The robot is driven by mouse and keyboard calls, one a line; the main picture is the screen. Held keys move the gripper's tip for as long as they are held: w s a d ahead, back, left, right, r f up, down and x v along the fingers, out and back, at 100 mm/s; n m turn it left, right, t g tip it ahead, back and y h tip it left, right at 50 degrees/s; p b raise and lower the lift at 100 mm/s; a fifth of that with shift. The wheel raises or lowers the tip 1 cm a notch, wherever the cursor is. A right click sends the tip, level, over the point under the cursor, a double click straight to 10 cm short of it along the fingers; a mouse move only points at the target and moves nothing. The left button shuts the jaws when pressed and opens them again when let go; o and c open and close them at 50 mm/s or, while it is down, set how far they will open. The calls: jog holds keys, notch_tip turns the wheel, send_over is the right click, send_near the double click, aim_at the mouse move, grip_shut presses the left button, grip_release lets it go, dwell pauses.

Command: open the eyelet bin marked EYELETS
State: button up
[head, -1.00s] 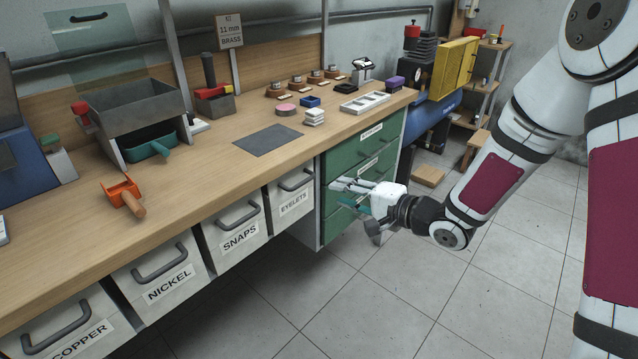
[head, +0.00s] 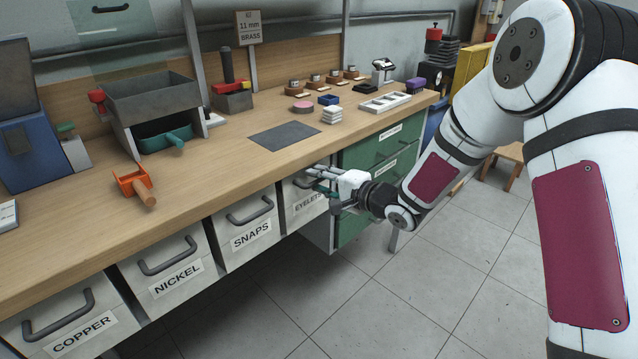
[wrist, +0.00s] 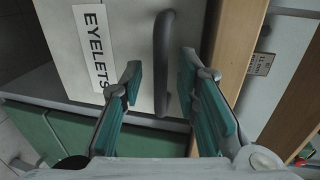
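The eyelet bin (head: 291,212) is the light grey bin at the right end of the row under the bench. Its EYELETS label also shows in the wrist view (wrist: 94,45). Its dark grey bow handle (wrist: 160,62) shows whole in the wrist view, but my gripper partly covers it in the head view. My gripper (wrist: 158,82) is open, its teal-padded fingers on either side of the handle's lower part in the picture. I cannot tell whether a finger touches the handle. The bin appears shut.
Bins marked SNAPS (head: 246,232), NICKEL (head: 170,275) and COPPER (head: 75,325) stand to the left. Green drawers (head: 392,170) are to the right. The wooden bench top (head: 215,172) overhangs the bins. The tiled floor in front is clear.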

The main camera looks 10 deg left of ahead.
jog(key=shift+w+a, duration=0.15)
jog(key=shift+a, duration=0.1)
jog(key=shift+f, duration=0.1)
grip_shut()
jog(key=s+d+f+t+y+b, duration=0.3)
jog(key=s+d+f+b, duration=0.3)
jog(key=b, duration=0.3)
jog(key=shift+d+f+y+b, duration=0.35)
jog(key=shift+d+y+b, duration=0.05)
jog(key=shift+d+y, duration=0.45)
grip_release()
